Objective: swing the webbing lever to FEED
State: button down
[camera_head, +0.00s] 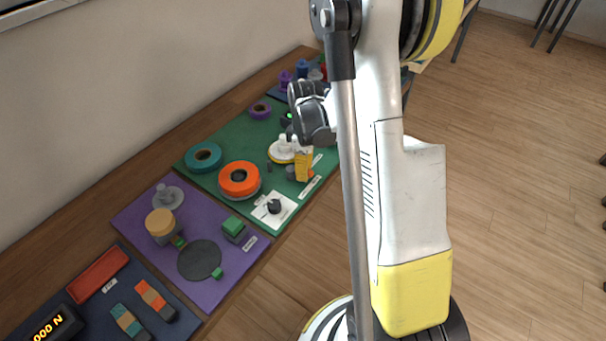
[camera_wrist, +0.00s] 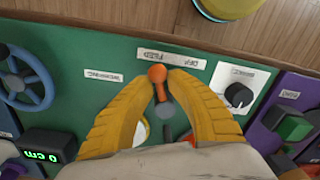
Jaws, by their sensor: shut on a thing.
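The webbing lever has an orange knob (camera_wrist: 157,74) and a round grey hub (camera_wrist: 168,112) on the green panel. In the wrist view the knob lies between the tips of my yellow gripper (camera_wrist: 164,76), which is shut on it. The knob leans left of the hub, towards the FEED word. In the head view my gripper (camera_head: 304,164) covers most of the lever; a bit of the orange knob (camera_head: 310,174) shows.
A white plate with a black knob (camera_wrist: 238,95) is right of the lever in the wrist view. A blue handwheel (camera_wrist: 24,78) and a green "0 cm" display (camera_wrist: 40,146) are left. In the head view orange (camera_head: 239,178) and teal (camera_head: 203,157) rolls stand on the green panel.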

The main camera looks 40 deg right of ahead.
jog(key=shift+w+d+n, duration=0.25)
jog(key=shift+d+n, duration=0.05)
jog(key=shift+n, duration=0.7)
jog(key=c, duration=1.2)
grip_release()
jog(key=shift+c, duration=0.2)
notch_tip(320, 180, up, 12)
jog(key=shift+w+d, duration=0.15)
jog(key=shift+w, duration=0.05)
